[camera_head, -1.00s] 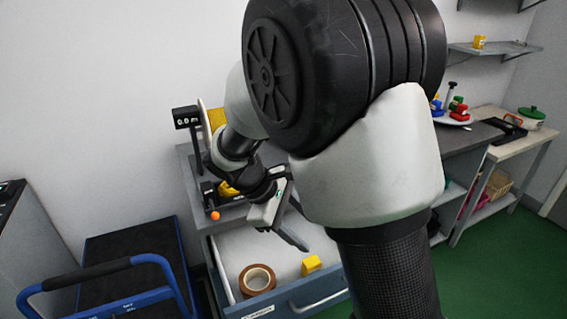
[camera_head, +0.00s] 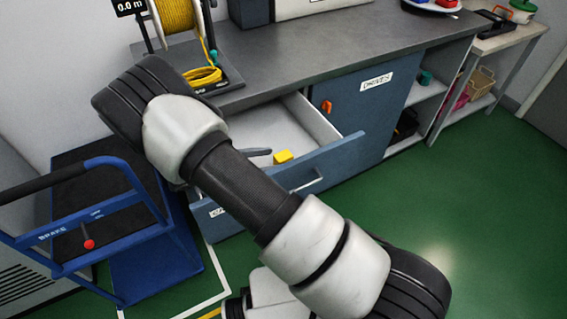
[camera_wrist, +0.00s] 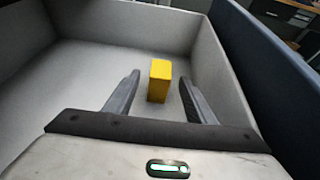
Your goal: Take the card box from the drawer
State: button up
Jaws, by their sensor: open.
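A small yellow card box (camera_head: 283,156) stands in the open drawer (camera_head: 337,160) near the inside of its front panel. In the wrist view the card box (camera_wrist: 159,82) stands upright on the grey drawer floor, between and just beyond the fingertips. My gripper (camera_wrist: 159,77) is open and empty, its two dark fingers apart on either side of the box, with no contact visible. In the head view my arm covers most of the gripper, and only a dark finger shows left of the box.
The drawer sits in a blue-grey workbench (camera_head: 330,45) with a labelled cabinet door (camera_head: 362,105) to its right. A yellow cable reel (camera_head: 178,15) stands on top. A blue trolley (camera_head: 150,225) is at the left. Green floor (camera_head: 450,200) lies clear at the right.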

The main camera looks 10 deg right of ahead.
aim_at(286, 158)
jog(key=x, duration=0.6)
jog(key=shift+d+f+b, duration=0.1)
jog(key=shift+d+b, duration=0.05)
jog(key=shift+b, duration=0.15)
jog(key=c, duration=1.2)
